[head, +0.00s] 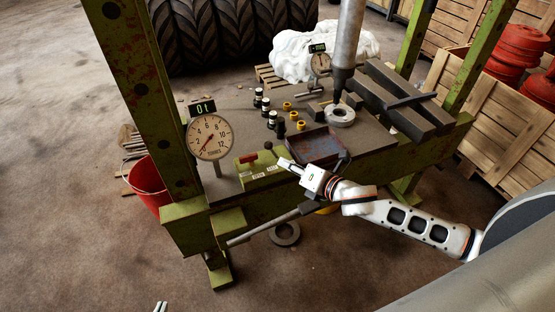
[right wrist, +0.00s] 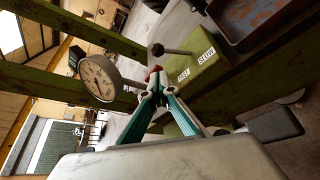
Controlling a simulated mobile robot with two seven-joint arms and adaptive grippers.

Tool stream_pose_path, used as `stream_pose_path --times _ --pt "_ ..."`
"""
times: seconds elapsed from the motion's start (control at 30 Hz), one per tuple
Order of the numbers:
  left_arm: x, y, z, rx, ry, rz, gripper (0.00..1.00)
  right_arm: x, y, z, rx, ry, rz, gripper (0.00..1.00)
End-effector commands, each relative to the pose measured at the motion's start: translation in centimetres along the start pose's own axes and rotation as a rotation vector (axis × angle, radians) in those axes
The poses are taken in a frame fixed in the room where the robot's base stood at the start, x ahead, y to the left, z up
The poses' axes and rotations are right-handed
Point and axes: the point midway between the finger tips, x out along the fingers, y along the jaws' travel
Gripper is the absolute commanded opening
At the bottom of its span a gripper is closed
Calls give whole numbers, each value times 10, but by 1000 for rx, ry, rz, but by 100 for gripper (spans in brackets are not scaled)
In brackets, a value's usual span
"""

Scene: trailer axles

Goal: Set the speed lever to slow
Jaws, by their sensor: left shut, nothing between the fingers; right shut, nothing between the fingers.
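The green control box (head: 262,180) sits at the front edge of the press bench, with white labels on its front. In the right wrist view the box (right wrist: 190,100) shows the labels FAST and SLOW. A lever with a red knob (head: 248,158) stands at the box's left part. In the right wrist view the red knob (right wrist: 155,69) shows just beyond my fingertips, nearer FAST than SLOW; contact cannot be told. My right gripper (head: 284,163) is shut and empty at the box's right end. My left gripper (head: 160,306) is shut, its tips only at the bottom edge.
A green press post (head: 145,85) rises at the left. A red bucket (head: 152,183) is on the floor.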

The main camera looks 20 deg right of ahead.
Motion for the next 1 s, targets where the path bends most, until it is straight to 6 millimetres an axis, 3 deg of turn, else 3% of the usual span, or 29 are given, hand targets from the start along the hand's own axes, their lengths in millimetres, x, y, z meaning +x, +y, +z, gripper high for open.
stream_pose_path --times 0.3,0.5,1.0 --pt "2 1 10 0 -11 1 0 55 1 0 4 -1 1 0" --pt "4 2 12 0 -13 1 0 81 1 -1 4 0 1 0" --pt "3 1 8 -1 -6 0 0 91 0 -1 3 1 1 0"
